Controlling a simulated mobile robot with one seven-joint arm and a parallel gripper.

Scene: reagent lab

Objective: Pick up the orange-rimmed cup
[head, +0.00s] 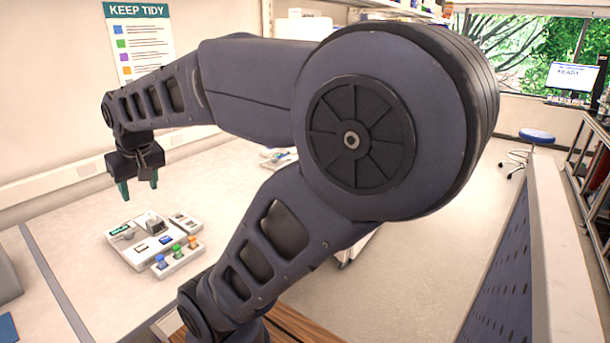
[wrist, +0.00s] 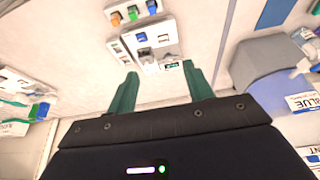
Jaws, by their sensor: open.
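A small orange-topped item (head: 193,242), which I take to be the orange-rimmed cup, stands at the right end of a row with a green one (head: 177,251) and a blue one (head: 160,261) in a small white rack (head: 178,265). It also shows in the wrist view, where the orange item (wrist: 116,19) is at the top left; its rim is too small to make out. My gripper (head: 139,190) is open and empty, pointing down above the bench, behind the rack. Its two green fingers also show in the wrist view (wrist: 160,70), apart from the rack.
A white tray (head: 140,262) with a grey block and small parts lies beside the rack. The wrist view shows another white rack (wrist: 40,88) at left and a grey-blue container (wrist: 265,55) at right. Bare bench surrounds the tray in the head view.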

